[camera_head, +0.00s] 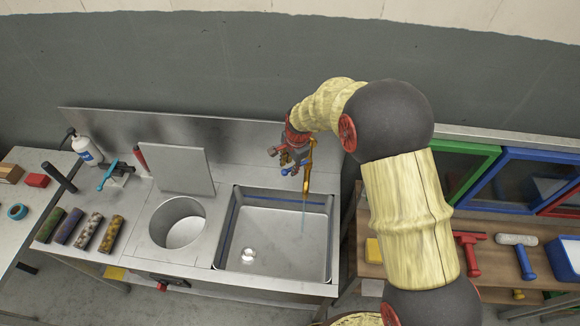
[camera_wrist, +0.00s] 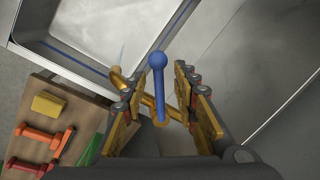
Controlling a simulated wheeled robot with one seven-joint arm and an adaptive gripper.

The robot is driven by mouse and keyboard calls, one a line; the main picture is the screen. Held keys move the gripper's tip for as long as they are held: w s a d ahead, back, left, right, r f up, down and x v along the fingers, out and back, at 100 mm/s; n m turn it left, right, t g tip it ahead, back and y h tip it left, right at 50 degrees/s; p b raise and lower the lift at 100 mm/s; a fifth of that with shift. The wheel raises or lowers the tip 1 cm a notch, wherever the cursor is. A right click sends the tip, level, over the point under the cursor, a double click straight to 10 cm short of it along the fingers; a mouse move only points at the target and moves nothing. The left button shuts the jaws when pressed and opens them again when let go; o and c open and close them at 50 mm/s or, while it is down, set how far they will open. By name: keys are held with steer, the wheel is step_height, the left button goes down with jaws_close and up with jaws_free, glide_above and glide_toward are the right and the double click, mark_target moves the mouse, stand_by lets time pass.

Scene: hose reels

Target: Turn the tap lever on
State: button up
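The brass tap (camera_head: 308,178) stands at the back right of the sink, with its spout over the basin. Its blue lever (camera_wrist: 158,85) has a round knob and rises between my fingers in the wrist view. My gripper (camera_wrist: 160,74) is open, one finger on each side of the lever, with gaps visible on both sides. In the head view my gripper (camera_head: 285,158) is beside the tap and partly covers it. A thin pale bluish streak (camera_head: 303,222) runs down from the spout into the basin, like a water stream.
The steel sink basin (camera_head: 277,240) is beneath the spout. A round well (camera_head: 178,224) with a raised lid (camera_head: 178,170) is left of it. Several patterned cylinders (camera_head: 88,230) lie further left. A wooden bench (camera_head: 400,262) with tools and coloured bins stands on the right.

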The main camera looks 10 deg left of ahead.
step_height(320, 180, up, 11)
steer(key=s+d, duration=0.1)
steer(key=shift+s+d+f, duration=0.2)
steer(key=shift+s, duration=0.1)
stand_by(0.4)
steer(key=s+d+f+n+t+h+b, duration=0.1)
steer(key=s+d+n+t+b, duration=0.3)
steer(key=s+d+b, duration=1.8)
steer(key=s+d+f+n, duration=0.1)
steer(key=s+d+n, duration=0.4)
steer(key=s, duration=0.3)
steer(key=shift+d+f+h+b, duration=0.3)
steer(key=shift+d+f+b, duration=0.05)
steer(key=shift+d, duration=0.55)
steer(key=shift+s+a+n, duration=0.1)
steer(key=shift+a+n, duration=0.05)
steer(key=shift+n, duration=0.15)
